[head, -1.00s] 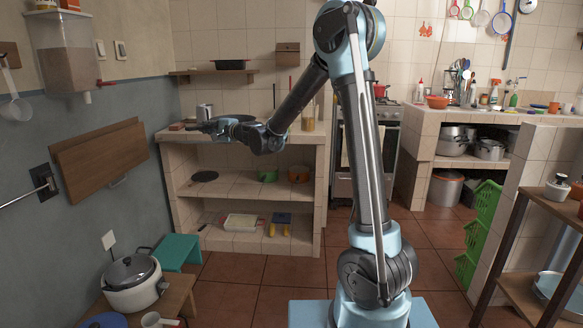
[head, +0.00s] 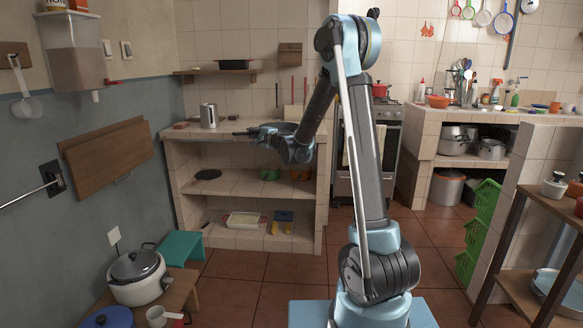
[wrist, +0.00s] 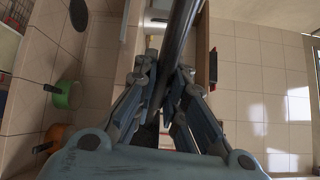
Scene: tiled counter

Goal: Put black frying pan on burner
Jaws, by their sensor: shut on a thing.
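The black frying pan (head: 283,126) is held just above the tiled counter, partly hidden behind my gripper (head: 262,134). In the wrist view my gripper (wrist: 168,100) is shut on the pan's dark handle (wrist: 182,30), which runs between the fingers toward the top edge. The stove (head: 394,112) stands to the right of this counter, partly hidden by my arm. A red pot sits on top of it (head: 380,90). The burners themselves cannot be made out from here.
A metal jug (head: 209,115) stands on the counter to the left. A wall shelf (head: 200,71) with a dark dish hangs above. Below, a green pot (wrist: 68,94) and an orange pot (wrist: 57,134) sit on a shelf. The right counter (head: 430,115) is crowded; floor between is clear.

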